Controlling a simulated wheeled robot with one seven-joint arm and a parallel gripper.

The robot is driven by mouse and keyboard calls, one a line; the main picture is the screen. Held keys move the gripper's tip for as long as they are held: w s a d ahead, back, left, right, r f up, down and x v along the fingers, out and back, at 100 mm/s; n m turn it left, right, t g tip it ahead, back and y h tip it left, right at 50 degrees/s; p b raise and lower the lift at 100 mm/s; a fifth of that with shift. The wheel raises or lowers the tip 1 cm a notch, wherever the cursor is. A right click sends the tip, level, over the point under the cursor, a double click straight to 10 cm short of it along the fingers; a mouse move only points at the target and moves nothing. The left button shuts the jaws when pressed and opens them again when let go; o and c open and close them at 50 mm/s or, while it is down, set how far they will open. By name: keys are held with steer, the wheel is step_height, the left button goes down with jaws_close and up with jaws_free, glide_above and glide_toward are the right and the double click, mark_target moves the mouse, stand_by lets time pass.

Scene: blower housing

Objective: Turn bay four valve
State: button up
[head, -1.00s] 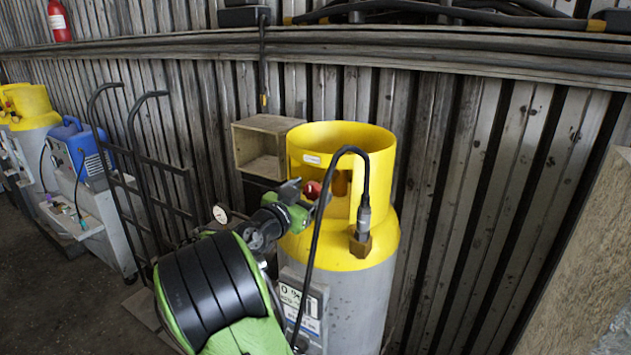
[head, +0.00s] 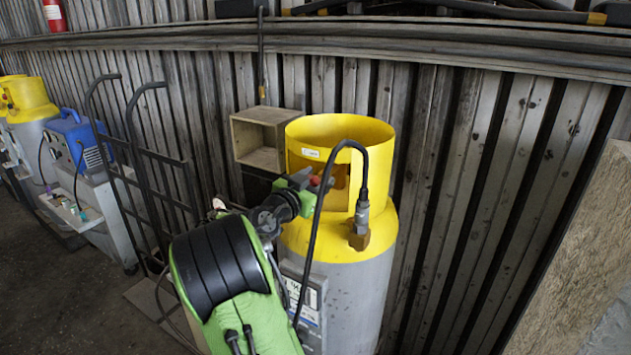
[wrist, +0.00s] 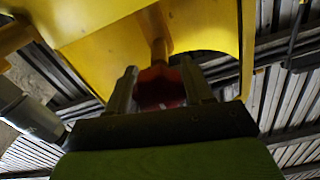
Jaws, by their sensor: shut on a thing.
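A grey gas cylinder (head: 350,295) with a yellow top and yellow collar (head: 340,134) stands upright against the wall. A red valve knob (head: 315,181) sits at the collar's opening, mostly hidden by my gripper in the head view. In the wrist view the red knob (wrist: 160,86) is between the two fingers, on a brass-coloured stem under the yellow collar. My gripper (wrist: 162,88) is shut on the red knob; in the head view it (head: 308,182) reaches the collar from the left. I cannot read a bay number.
A black hose (head: 325,190) loops from a fitting on the cylinder down past my arm. A wooden box (head: 262,138) is behind left. A black hand truck (head: 150,170) and a blue unit (head: 80,140) stand left. A rough panel (head: 570,250) is at right.

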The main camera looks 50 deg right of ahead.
steer(key=shift+n, duration=0.3)
steer(key=n, duration=0.4)
steer(key=shift+w, duration=0.1)
steer(key=n, duration=0.5)
steer(key=shift+w+n+p, duration=0.1)
steer(key=shift+n+p, duration=0.25)
steer(key=shift+n, duration=0.05)
steer(key=n+p, duration=0.2)
steer(key=n, duration=0.3)
steer(key=shift+n+p, duration=0.3)
steer(key=shift+p, duration=0.1)
steer(key=n+p, duration=0.3)
steer(key=n, duration=0.2)
steer(key=shift+f+p, duration=0.1)
steer(key=shift+p, duration=0.2)
steer(key=shift+f+n, duration=0.1)
steer(key=shift+n, duration=0.2)
steer(key=o, duration=1)
steer(key=shift+w+a, duration=0.1)
